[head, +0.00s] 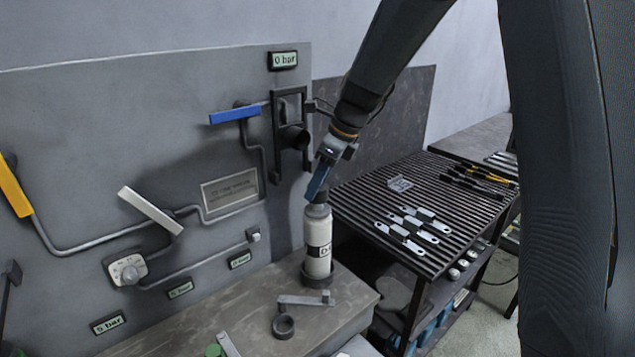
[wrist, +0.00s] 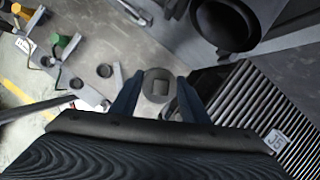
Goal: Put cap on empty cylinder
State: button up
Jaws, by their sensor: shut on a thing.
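The cylinder (head: 318,240) is a white bottle with a black label band, upright in a dark ring holder at the back edge of the bench in the head view. The dark grey cap (wrist: 158,86) is round with a square raised middle, between my fingertips in the wrist view. My gripper (head: 319,190) has blue fingers, points down and is shut on the cap, at the top of the cylinder. The cap appears to meet the cylinder's neck; I cannot tell whether it is fully seated.
A grey panel (head: 90,150) with pipes, a blue lever (head: 235,115) and a white lever (head: 150,210) stands behind on the left. An empty ring (head: 284,326) and a bracket (head: 305,299) are on the bench (head: 240,310). A slatted table (head: 365,205) with metal brackets is right.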

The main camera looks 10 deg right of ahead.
dwell(0.4)
jog(key=o, duration=1.6)
jog(key=shift+r, duration=0.1)
jog(key=shift+r+p, duration=3.2)
jog(key=shift+r, duration=0.25)
grip_shut()
